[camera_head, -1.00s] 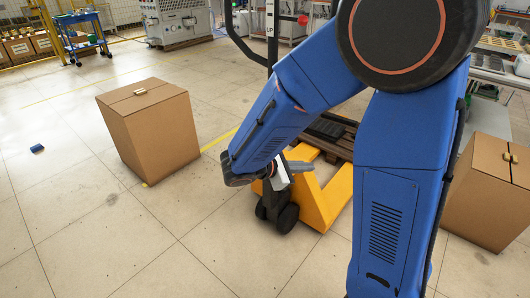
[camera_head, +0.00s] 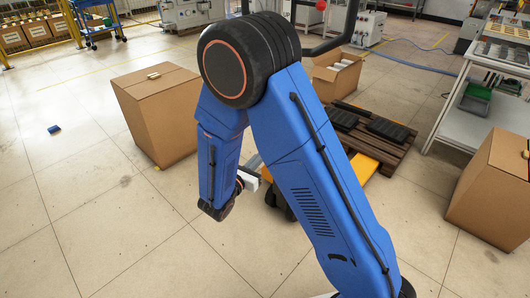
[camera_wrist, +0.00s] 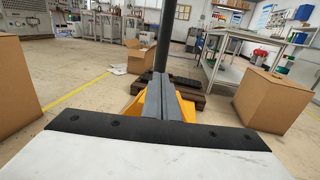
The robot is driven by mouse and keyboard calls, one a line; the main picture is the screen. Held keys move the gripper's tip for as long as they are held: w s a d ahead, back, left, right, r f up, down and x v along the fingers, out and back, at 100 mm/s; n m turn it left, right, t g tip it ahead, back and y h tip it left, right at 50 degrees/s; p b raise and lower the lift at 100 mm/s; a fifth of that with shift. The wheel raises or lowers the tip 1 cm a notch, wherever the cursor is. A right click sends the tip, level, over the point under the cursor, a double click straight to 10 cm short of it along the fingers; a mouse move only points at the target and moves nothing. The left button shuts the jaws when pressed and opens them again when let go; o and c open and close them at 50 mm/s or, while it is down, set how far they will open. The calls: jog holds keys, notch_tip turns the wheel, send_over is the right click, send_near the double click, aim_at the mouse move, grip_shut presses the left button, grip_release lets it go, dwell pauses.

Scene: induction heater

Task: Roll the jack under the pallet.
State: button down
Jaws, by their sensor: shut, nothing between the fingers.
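The pallet jack is yellow with a dark upright handle. In the head view my arm hides most of it; a yellow part (camera_head: 361,161) shows beside the pallet. The wooden pallet (camera_head: 401,152) carries black slabs. In the wrist view the jack's yellow body (camera_wrist: 134,107) and dark mast (camera_wrist: 165,42) stand straight ahead, with the pallet (camera_wrist: 190,98) behind. My gripper (camera_head: 254,163) is shut and empty, low beside the jack; its closed fingers (camera_wrist: 166,88) point at the mast. I cannot tell whether the forks are under the pallet.
A closed cardboard box (camera_head: 158,115) stands at left and another (camera_head: 492,185) at right. An open box (camera_head: 334,78) is behind the pallet. A workbench (camera_head: 478,105) stands at right. A small blue object (camera_head: 54,129) lies on the floor. The front-left floor is clear.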

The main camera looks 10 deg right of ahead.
jog(key=x, duration=1.2)
jog(key=shift+d, duration=0.2)
jog(key=shift+w+d, duration=0.1)
jog(key=shift+w, duration=0.1)
